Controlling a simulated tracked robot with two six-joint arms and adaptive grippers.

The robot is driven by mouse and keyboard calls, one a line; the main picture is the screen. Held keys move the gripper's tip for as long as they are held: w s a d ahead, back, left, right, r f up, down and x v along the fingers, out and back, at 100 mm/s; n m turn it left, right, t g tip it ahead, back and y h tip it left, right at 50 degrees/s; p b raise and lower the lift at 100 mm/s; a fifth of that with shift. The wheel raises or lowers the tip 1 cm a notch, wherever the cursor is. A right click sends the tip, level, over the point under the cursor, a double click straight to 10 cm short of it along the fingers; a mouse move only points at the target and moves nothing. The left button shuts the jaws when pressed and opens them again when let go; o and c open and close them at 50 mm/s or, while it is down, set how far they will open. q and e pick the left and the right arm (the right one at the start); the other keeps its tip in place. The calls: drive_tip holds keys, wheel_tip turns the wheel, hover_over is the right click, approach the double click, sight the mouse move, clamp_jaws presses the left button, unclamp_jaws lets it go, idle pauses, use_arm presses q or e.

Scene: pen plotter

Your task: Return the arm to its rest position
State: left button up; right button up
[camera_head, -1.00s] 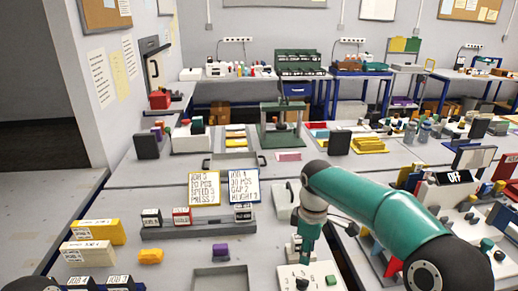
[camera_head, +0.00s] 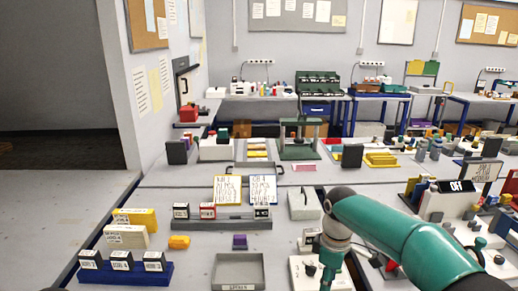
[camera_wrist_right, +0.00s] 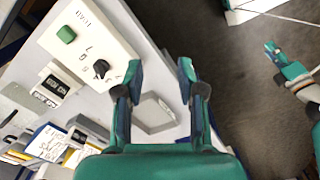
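My right arm (camera_head: 400,240) enters the head view from the lower right; it is teal and bends down over a white control panel (camera_head: 342,281) at the bottom edge. Its fingertips are cut off there. In the right wrist view my right gripper (camera_wrist_right: 160,78) has its two fingers spread apart with nothing between them. The panel, with a green button and black knob, shows there at upper left (camera_wrist_right: 100,35), apart from the fingers. A teal arm end at the right of the wrist view (camera_wrist_right: 285,65), over dark floor, looks like my left gripper; its finger opening is unclear. It is absent from the head view.
A grey tray (camera_head: 262,263) lies left of the right arm. A green press (camera_head: 298,150) is behind.

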drive_tip(key=s+d+f+m+g+y, duration=0.1)
drive_tip(key=s+f+g, duration=0.1)
drive_tip(key=s+f, duration=0.55)
drive_tip(key=s+d+f+m+g, duration=0.15)
drive_tip(key=s+f, duration=0.25)
drive_tip(key=f, duration=0.7)
drive_tip(key=s+a+f+m+t+y, duration=0.1)
drive_tip(key=s+a+f+m+t, duration=0.1)
drive_tip(key=s+f+m, duration=0.3)
drive_tip(key=s+a+f+m+t+y, duration=0.2)
drive_tip(key=s+a+f+m, duration=0.3)
drive_tip(key=s, duration=0.5)
drive_tip(key=shift+f+m, duration=0.8)
drive_tip(key=shift+m, duration=0.25)
